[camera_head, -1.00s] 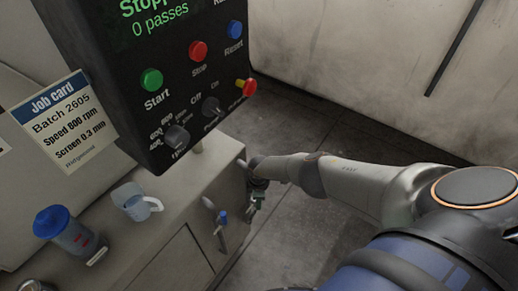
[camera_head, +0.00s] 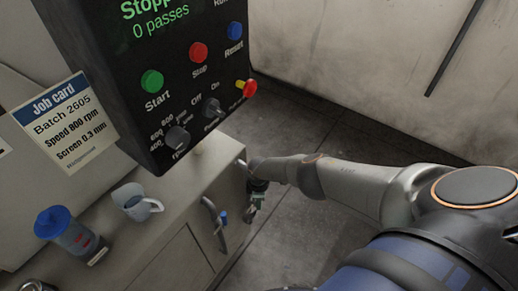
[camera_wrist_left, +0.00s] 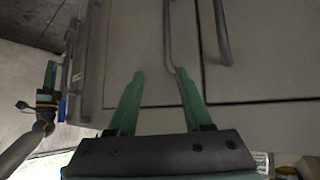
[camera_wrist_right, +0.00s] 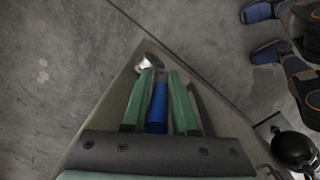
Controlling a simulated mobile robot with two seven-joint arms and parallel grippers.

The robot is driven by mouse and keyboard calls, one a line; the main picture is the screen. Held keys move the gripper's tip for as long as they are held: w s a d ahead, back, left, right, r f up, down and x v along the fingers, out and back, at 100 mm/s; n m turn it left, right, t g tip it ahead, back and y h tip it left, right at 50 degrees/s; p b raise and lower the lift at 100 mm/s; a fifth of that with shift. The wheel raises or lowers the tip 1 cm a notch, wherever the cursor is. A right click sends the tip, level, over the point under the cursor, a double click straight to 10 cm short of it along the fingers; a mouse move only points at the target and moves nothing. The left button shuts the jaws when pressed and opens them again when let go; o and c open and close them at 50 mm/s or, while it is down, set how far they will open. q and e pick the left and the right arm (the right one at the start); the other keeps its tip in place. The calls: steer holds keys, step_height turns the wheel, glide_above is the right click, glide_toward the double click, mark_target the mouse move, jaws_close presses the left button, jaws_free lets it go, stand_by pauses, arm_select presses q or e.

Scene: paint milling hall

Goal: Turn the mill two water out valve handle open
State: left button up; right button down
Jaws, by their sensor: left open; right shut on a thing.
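A blue valve handle (camera_wrist_right: 157,108) lies between the green fingers of my right gripper (camera_wrist_right: 160,85) in the right wrist view; the gripper is shut on it. A round metal pipe end (camera_wrist_right: 149,61) shows just beyond the fingertips. In the head view my right gripper (camera_head: 257,198) is at the cabinet's right corner, and its grip is too small to make out. A blue handle (camera_head: 223,216) shows on a metal pipe at the cabinet front; I cannot tell if it is the held one. My left gripper (camera_wrist_left: 155,75) is open and empty before the cabinet front.
The control box (camera_head: 165,90) overhangs the cabinet (camera_head: 165,262). A mug (camera_head: 133,203) and a blue-lidded bottle (camera_head: 72,233) stand on the cabinet top. Grey bar handles (camera_wrist_left: 221,35) stick out near my left gripper. Open floor (camera_head: 300,135) lies to the right.

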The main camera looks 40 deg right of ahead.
steer(key=shift+s+a+f, duration=0.15)
steer(key=shift+s+a, duration=0.15)
steer(key=shift+a, duration=0.3)
steer(key=c, duration=0.9)
jaws_free()
steer(key=shift+o, duration=0.6)
steer(key=shift+w+d, duration=0.1)
steer(key=shift+w, duration=0.1)
steer(key=shift+r, duration=0.25)
